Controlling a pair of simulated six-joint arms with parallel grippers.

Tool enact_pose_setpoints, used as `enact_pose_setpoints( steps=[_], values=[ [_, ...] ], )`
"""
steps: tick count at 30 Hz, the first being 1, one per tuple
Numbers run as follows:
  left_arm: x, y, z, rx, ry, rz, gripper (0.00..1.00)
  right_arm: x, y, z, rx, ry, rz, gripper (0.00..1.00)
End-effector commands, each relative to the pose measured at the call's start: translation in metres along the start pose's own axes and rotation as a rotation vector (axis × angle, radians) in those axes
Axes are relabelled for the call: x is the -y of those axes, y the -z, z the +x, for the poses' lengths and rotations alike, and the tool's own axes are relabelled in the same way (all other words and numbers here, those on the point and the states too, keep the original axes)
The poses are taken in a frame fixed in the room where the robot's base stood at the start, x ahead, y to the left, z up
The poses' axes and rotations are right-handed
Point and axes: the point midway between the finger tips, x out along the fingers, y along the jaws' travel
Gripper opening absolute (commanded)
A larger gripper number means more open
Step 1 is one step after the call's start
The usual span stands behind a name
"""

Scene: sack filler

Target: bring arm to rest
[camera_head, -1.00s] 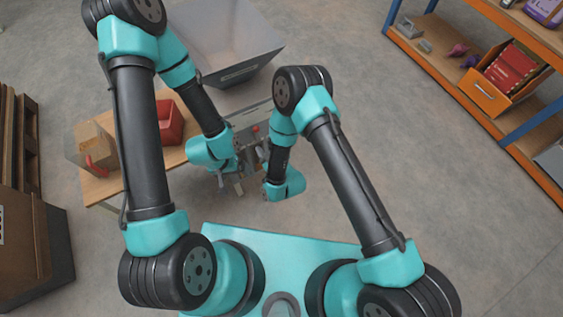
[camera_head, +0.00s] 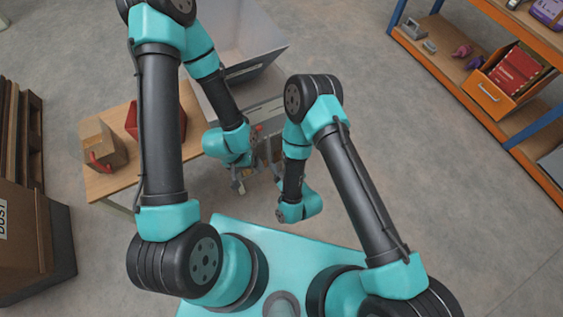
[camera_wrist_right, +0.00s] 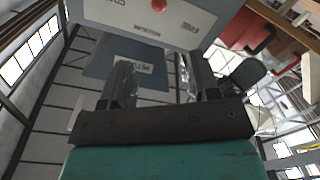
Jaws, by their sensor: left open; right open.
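In the head view, my left arm reaches up and over, and its gripper (camera_head: 239,184) hangs in front of the grey hopper machine (camera_head: 268,112). This gripper is open, small in the picture and partly hidden by its wrist.
A wooden table (camera_head: 118,182) at left holds a red bin (camera_head: 134,121) and a cardboard box (camera_head: 101,146). An orange and blue shelf (camera_head: 465,85) stands at the right with an orange crate (camera_head: 488,97). The floor between the shelf and my right arm is clear.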

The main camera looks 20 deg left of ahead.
Motion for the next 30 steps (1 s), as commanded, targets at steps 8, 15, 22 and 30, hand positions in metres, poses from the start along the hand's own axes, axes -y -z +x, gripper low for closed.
enact_pose_setpoints(
  steps=[8, 15, 22, 30],
  values=[
    [0.000, 0.000, 0.000, 0.000, 0.000, 0.000, 0.89, 0.000, 0.000, 0.000, 0.001, 0.000, 0.000, 0.56],
    [0.000, 0.000, 0.000, 0.000, 0.000, 0.000, 0.89, -0.019, -0.014, 0.001, 0.086, 0.019, 0.064, 0.56],
    [0.000, 0.000, 0.000, 0.000, 0.000, 0.000, 0.89, -0.068, -0.054, -0.017, 0.343, 0.063, 0.277, 0.56],
    [0.000, 0.000, 0.000, 0.000, 0.000, 0.000, 0.89, -0.123, -0.099, -0.076, 0.689, 0.064, 0.608, 0.56]
  ],
)
